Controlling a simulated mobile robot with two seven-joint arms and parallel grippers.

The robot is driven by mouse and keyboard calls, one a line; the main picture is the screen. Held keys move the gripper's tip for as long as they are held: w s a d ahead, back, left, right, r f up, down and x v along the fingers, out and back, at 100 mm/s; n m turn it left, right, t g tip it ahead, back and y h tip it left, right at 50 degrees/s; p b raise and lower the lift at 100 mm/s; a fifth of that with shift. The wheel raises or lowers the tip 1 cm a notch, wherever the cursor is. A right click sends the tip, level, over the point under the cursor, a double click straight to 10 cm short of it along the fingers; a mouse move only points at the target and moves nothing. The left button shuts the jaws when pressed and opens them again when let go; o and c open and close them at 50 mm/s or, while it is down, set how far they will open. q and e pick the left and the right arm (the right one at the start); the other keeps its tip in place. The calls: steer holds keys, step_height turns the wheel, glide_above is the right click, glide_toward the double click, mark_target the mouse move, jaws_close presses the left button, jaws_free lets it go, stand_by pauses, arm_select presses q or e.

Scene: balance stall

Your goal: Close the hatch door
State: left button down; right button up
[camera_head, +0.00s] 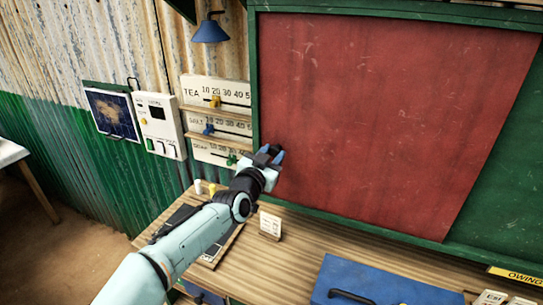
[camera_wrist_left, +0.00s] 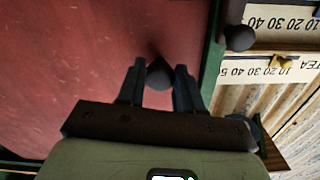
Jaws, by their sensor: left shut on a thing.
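The hatch door looks to be the large red panel (camera_head: 385,110) set against a green frame (camera_head: 252,60). Its right edge slants, and green board shows beyond it. My left gripper (camera_head: 272,153) is at the panel's lower left, near the frame's left post. In the left wrist view, the fingers of my left gripper (camera_wrist_left: 160,85) are shut on a dark round knob (camera_wrist_left: 159,72) in front of the red panel (camera_wrist_left: 80,60). I cannot tell how far ajar the panel stands. My right gripper is not in view.
A wooden counter (camera_head: 310,245) runs below, with a blue box lid (camera_head: 365,280) and a small card (camera_head: 270,224). Left of the frame are slider scales (camera_head: 215,92), a white control box (camera_head: 160,128) and a blue lamp (camera_head: 210,30). A second dark knob (camera_wrist_left: 238,38) sits by the scales.

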arm_select(q)
steer(key=shift+w+a, duration=0.1)
steer(key=shift+a, duration=0.2)
steer(key=c, duration=0.7)
jaws_free()
steer(key=shift+c, duration=0.2)
steer(key=shift+s, duration=0.3)
steer(key=b+v, duration=0.4)
steer(key=v, duration=0.8)
steer(key=shift+s+a, duration=0.2)
steer(key=shift+s, duration=0.1)
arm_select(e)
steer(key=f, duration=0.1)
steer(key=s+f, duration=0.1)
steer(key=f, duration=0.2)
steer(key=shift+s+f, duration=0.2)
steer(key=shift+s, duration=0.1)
